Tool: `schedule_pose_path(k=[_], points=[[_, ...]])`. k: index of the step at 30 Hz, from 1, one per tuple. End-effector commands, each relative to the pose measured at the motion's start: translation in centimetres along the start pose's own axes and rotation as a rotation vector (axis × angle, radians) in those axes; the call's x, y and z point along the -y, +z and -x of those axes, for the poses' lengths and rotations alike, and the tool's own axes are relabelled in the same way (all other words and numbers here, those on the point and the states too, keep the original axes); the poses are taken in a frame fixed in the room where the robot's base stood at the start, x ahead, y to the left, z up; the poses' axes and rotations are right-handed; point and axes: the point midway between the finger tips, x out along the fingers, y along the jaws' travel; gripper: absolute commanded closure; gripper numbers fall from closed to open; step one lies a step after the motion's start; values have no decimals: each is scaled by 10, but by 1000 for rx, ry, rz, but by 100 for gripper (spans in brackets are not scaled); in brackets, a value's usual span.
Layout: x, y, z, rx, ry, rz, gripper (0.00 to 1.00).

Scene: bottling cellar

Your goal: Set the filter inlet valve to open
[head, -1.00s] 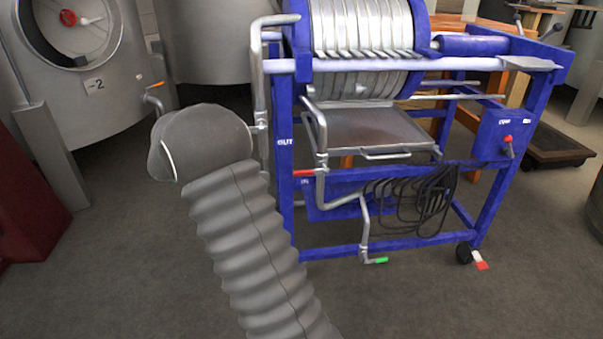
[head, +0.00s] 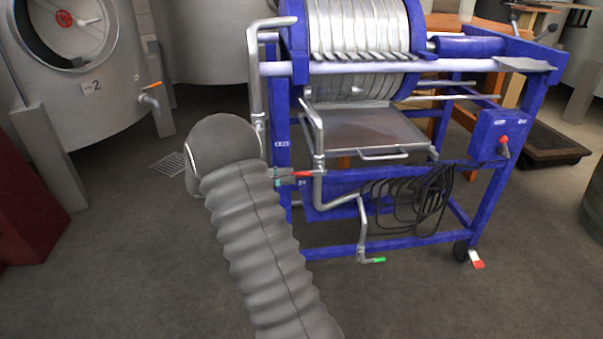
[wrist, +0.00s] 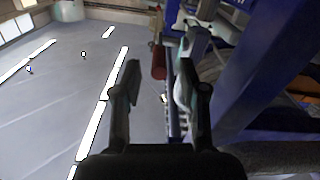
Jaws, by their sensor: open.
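The lever points left, crosswise to the upright steel pipe (head: 319,150). My gripper (head: 279,177) shows only in part at the lever's left end; my grey arm hides the rest of it. In the wrist view my gripper (wrist: 161,78) is open, and the red lever (wrist: 158,62) shows ahead between the fingertips, nearer the left one. I cannot tell whether either finger touches it.
A green-handled valve (head: 378,260) sits low on the same pipe. A black cable coil (head: 410,205) hangs from the frame. A steel drip tray (head: 365,130) is above the lever. A tank (head: 75,95) with an orange-handled tap (head: 150,88) stands left. Floor is clear in front.

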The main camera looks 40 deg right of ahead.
Motion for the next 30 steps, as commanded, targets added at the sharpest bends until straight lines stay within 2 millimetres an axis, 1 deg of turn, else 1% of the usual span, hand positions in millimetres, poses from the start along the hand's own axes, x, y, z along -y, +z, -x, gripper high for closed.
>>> schedule_pose_path(k=[1,3,6,9,13,21,23,24,26,27,30], points=[[-1,-2,-10,0,3,0,58],[-1,-1,-20,0,2,1,58],[0,-1,-33,0,3,0,58],[0,-1,-41,-1,1,0,58],[0,0,-46,0,0,0,58],[0,0,-47,0,0,0,58],[0,0,-47,0,0,0,73],[0,0,-47,0,0,0,83],[0,0,-47,0,0,0,98],[0,0,-46,0,0,0,100],[0,0,-46,0,-1,0,100]])
